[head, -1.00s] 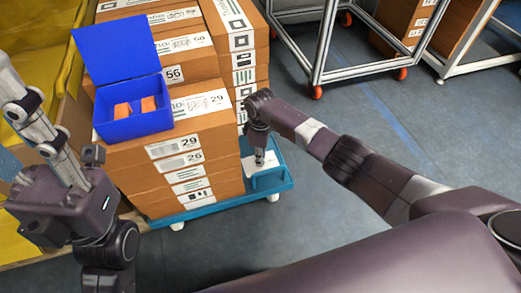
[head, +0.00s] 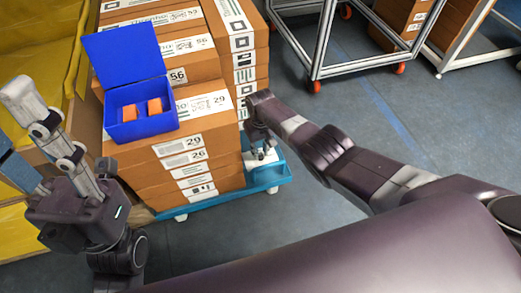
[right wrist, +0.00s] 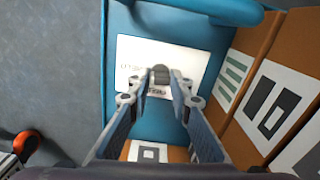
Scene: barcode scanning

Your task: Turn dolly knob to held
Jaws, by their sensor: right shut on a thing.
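The blue dolly (head: 269,177) stands under a stack of brown boxes. In the right wrist view its blue panel (right wrist: 205,37) carries a white label plate (right wrist: 133,57) with small print. A dark grey knob (right wrist: 161,74) stands on the plate. My right gripper (right wrist: 160,84) is shut on the knob, one finger on each side of it. In the head view the right gripper (head: 262,154) points down at the plate, and the knob is mostly hidden by the fingers. My left gripper (head: 22,90) is raised at the far left, away from the dolly; its opening is unclear.
Labelled boxes (head: 185,149) rise close beside the right gripper. An open blue box (head: 138,121) with orange pieces sits on top. A metal rack on wheels (head: 318,50) stands behind. The floor (head: 345,105) to the right is clear.

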